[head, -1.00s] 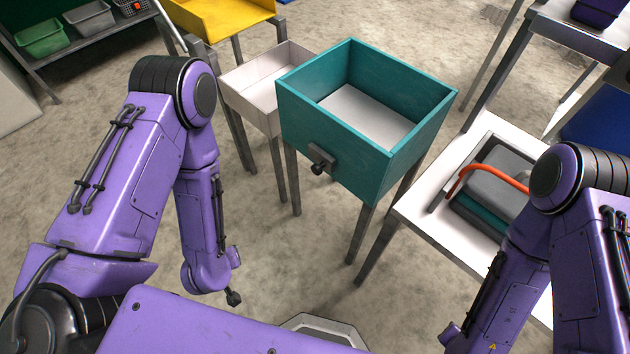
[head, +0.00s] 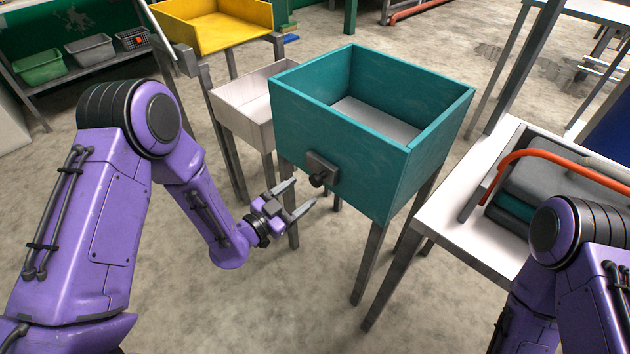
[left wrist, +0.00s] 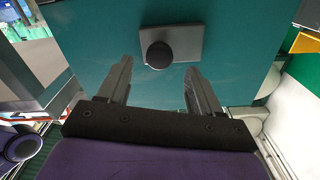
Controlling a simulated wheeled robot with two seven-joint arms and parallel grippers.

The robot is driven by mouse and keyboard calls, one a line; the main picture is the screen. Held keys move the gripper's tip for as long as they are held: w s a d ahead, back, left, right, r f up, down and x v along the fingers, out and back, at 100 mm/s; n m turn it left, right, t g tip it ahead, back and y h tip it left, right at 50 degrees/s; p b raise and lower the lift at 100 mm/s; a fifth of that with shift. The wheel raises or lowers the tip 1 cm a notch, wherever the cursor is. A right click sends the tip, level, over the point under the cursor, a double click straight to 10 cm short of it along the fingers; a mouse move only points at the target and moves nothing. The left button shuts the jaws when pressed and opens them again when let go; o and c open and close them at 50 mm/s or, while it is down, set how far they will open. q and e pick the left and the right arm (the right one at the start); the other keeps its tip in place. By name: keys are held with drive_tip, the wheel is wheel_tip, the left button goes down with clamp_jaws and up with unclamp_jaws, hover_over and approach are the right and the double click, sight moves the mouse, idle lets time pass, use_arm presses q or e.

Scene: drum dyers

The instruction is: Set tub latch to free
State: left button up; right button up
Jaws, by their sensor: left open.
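The teal tub (head: 345,150) stands on grey legs in the middle of the head view, open at the top. Its latch (head: 320,172) is a grey plate with a dark round knob on the front face. My left gripper (head: 303,195) is open and empty, its fingers pointing at the tub front just below and beside the knob. In the left wrist view the latch plate and knob (left wrist: 159,55) show ahead of and between the two open fingers (left wrist: 158,85), apart from them. My right arm shows at the lower right, but its gripper is out of view.
A white tray (head: 245,108) stands behind left of the tub, with a yellow tray (head: 215,32) beyond it. A white table (head: 470,215) at the right bears a grey device with an orange handle (head: 525,155).

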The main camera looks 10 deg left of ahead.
sight(313, 183)
use_arm(q)
drive_tip(key=x, duration=0.6)
drive_tip(key=shift+w+d, duration=0.15)
drive_tip(key=shift+w, duration=0.05)
clamp_jaws()
